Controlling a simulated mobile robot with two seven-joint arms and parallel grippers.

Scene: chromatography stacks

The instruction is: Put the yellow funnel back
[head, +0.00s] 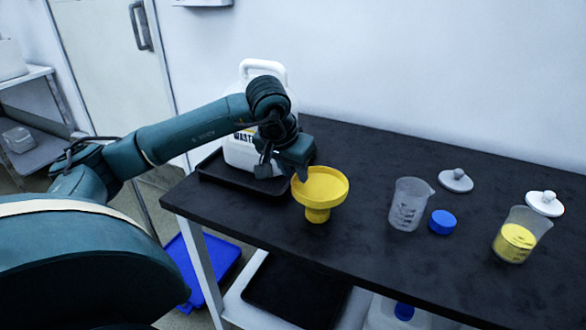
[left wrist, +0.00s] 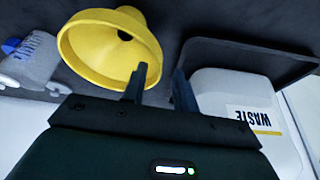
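The yellow funnel (head: 320,187) is upright, wide mouth up, at the black bench's front edge, right of the waste jug. It also shows in the left wrist view (left wrist: 90,48). My left gripper (head: 299,174) is at the left side of the funnel's rim. In the left wrist view its two fingers (left wrist: 160,70) are apart, with the rim's edge reaching between them; I cannot tell if they touch it. The white waste jug (head: 240,150) stands in a black tray (head: 225,179), partly hidden by my arm; its mouth is hidden. My right gripper is not in view.
A clear beaker (head: 408,203), a blue cap (head: 442,222), a beaker with yellow contents (head: 518,238) and two lids (head: 456,180) (head: 545,203) are to the right on the bench (head: 390,155). The bench between funnel and clear beaker is clear. A blue tray (head: 200,262) lies below.

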